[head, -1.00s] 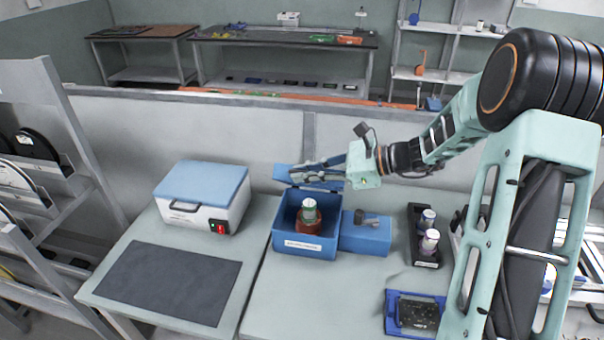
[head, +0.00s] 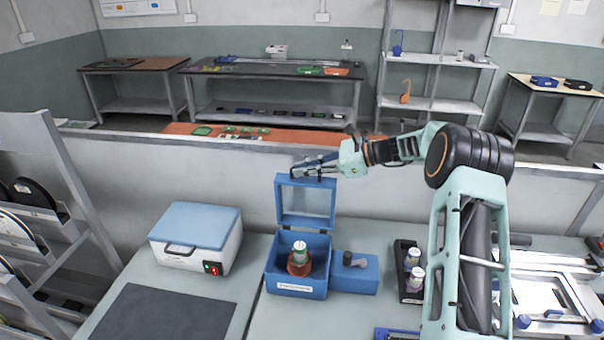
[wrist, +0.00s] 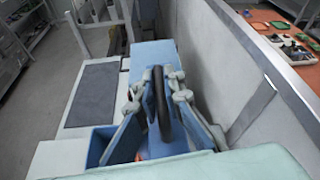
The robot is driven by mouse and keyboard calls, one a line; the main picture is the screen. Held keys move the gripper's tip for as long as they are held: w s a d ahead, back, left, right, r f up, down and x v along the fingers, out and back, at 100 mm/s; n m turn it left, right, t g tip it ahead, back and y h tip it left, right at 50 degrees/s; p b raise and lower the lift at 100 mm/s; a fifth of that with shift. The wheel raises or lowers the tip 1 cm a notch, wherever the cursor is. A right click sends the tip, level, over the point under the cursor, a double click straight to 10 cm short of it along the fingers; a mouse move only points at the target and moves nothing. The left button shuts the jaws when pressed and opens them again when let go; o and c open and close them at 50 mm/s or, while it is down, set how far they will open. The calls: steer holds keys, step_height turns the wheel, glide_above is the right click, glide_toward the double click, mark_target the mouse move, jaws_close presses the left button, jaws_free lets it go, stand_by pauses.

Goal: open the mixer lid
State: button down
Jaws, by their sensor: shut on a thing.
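The mixer (head: 300,288) is a blue box on the table, holding a flask (head: 299,258) with an orange-red lower part and a pale cap. Its lid (head: 305,220), a blue frame around an opening, stands roughly upright at the back of the box. My gripper (head: 304,168) is at the lid's top edge, shut on it. In the wrist view, the fingers (wrist: 160,105) flank a dark curved bar, and part of the blue box shows at lower left. The exact contact is hard to make out.
A white box with a blue top (head: 195,228) stands left of the mixer, behind a dark mat (head: 160,315). A low wall (head: 180,165) runs behind the table.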

steer(key=shift+w+d+f, duration=0.1)
steer(key=shift+w+d, duration=0.05)
steer(key=shift+w, duration=0.6)
steer(key=shift+w+d+f+m+g+p, duration=0.15)
steer(key=shift+w+m+g+p, duration=0.15)
steer(key=shift+w, duration=0.3)
steer(key=shift+w+d+f+m+g+p, duration=0.1)
steer(key=shift+w+m+p, duration=0.1)
steer(key=shift+w+p, duration=0.25)
steer(key=shift+w, duration=0.15)
steer(key=c, duration=2)
jaws_free()
steer(key=shift+c, duration=0.2)
steer(key=v, duration=1.2)
